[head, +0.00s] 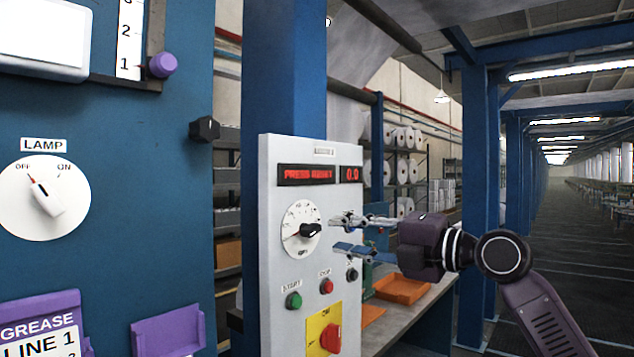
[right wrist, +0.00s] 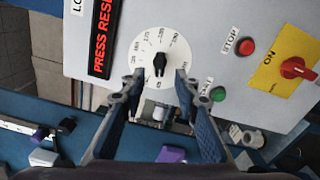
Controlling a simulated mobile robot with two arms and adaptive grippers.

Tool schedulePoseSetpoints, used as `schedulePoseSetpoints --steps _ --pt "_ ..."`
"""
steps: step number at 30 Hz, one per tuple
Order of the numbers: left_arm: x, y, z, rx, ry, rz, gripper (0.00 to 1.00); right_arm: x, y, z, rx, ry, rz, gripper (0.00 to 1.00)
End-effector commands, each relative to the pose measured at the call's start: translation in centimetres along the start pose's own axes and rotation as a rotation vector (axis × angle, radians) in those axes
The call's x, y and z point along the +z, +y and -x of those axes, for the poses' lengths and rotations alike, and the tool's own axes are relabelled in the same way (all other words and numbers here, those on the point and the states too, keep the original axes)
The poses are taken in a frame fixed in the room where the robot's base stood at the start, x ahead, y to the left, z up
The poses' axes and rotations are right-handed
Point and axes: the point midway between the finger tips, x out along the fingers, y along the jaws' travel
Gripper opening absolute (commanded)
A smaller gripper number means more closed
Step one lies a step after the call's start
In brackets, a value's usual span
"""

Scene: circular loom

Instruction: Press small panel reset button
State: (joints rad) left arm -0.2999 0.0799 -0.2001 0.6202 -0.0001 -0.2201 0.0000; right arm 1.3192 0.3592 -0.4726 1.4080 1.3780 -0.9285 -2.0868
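The small panel (head: 283,256) is a light grey box, and its red display (head: 307,175) reads "PRESS RESET" beside "0.0". A small black button (head: 351,275) sits right of the red STOP button (head: 326,286); its label is hidden or too small to read. My right gripper (head: 340,232) is open and empty in front of the panel, just right of the dial (head: 302,230) and above the black button. In the right wrist view its fingers (right wrist: 158,78) are spread below the dial's black knob (right wrist: 160,64). The black button does not show there. My left gripper is out of view.
A green START button (head: 294,300) and a red switch on a yellow plate (head: 323,330) are low on the panel. A blue cabinet wall with a LAMP dial (head: 44,198) stands left. A bench with an orange tray (head: 400,289) lies behind the gripper.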

Motion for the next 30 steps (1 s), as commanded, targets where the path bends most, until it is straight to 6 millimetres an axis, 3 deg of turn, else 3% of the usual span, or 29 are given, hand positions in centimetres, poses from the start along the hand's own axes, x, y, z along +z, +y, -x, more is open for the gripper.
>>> schedulePoseSetpoints --steps 14,22,30 --pt "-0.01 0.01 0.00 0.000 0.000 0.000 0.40 0.01 -0.01 0.00 0.000 0.000 0.000 0.29" --pt "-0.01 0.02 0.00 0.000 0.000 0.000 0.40 0.00 -0.01 0.00 0.000 0.000 0.000 0.01" --pt "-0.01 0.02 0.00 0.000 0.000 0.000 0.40 0.01 0.00 0.00 0.000 0.000 0.000 0.00"
